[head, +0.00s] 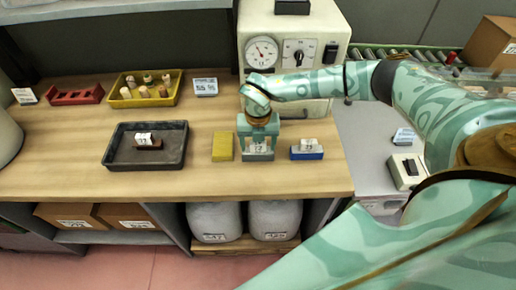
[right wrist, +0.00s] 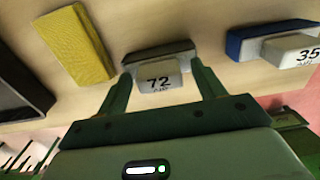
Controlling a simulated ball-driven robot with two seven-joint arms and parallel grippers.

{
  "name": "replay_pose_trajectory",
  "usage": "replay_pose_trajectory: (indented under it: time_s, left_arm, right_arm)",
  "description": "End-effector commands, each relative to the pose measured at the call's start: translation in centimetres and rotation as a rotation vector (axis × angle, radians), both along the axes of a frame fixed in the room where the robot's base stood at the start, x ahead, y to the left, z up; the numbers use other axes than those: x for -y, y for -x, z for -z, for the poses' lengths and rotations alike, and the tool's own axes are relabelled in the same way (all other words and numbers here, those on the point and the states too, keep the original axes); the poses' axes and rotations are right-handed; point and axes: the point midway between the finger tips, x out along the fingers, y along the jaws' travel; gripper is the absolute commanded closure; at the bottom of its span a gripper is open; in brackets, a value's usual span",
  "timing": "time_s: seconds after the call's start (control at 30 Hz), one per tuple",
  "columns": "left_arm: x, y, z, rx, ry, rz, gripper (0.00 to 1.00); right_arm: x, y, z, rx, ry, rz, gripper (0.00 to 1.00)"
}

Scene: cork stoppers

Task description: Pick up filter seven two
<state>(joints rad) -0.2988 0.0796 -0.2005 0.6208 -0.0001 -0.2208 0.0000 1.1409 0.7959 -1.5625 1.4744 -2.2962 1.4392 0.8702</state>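The filter marked 72 (right wrist: 158,78) is a small pale block that sits on a dark grey holder (right wrist: 158,52). In the right wrist view it lies between the two fingers of my right gripper (right wrist: 162,76), with a gap on each side. The gripper is open, and its fingertips reach the ends of the holder. In the head view my right gripper (head: 258,135) points down over this filter (head: 258,149) and partly hides it. My left gripper is not in view.
A yellow block (head: 222,146) stands to the left, and a blue holder (head: 307,153) with a pale labelled block stands to the right. A dark tray (head: 113,158) holds another labelled piece. A yellow tray (head: 127,102) of corks and a gauge machine (head: 275,22) stand behind.

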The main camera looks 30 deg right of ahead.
Motion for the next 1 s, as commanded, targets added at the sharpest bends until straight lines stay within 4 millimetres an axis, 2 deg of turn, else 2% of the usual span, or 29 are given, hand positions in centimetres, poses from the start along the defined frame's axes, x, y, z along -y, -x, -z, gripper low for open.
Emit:
replay_pose_trajectory:
  time_s: [0.03, 0.13, 0.17, 0.43, 0.57, 0.77, 1.0]
  left_arm:
    - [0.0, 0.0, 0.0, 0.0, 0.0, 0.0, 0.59]
    - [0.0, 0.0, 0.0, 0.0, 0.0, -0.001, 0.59]
    - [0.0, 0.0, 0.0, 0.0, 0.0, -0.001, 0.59]
    - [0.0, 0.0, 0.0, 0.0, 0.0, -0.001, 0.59]
    - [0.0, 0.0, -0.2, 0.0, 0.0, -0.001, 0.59]
    - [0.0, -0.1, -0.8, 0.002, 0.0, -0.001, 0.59]
    - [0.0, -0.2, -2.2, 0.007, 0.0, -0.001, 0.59]
  right_arm:
    - [0.0, 0.0, 0.0, 0.0, 0.0, 0.0, 0.46]
    - [0.0, 0.0, 0.0, 0.0, 0.0, 0.0, 0.74]
    - [0.0, 0.0, 0.0, 0.0, 0.0, 0.0, 0.77]
    - [0.0, 0.0, -0.1, 0.0, 0.0, 0.0, 0.77]
    - [0.0, 0.0, -0.7, 0.0, 0.0, 0.001, 0.77]
    - [-0.1, 0.0, -3.7, 0.003, -0.002, 0.0, 0.77]
    - [-2.8, 4.0, -9.3, 0.005, -0.002, -0.005, 0.77]
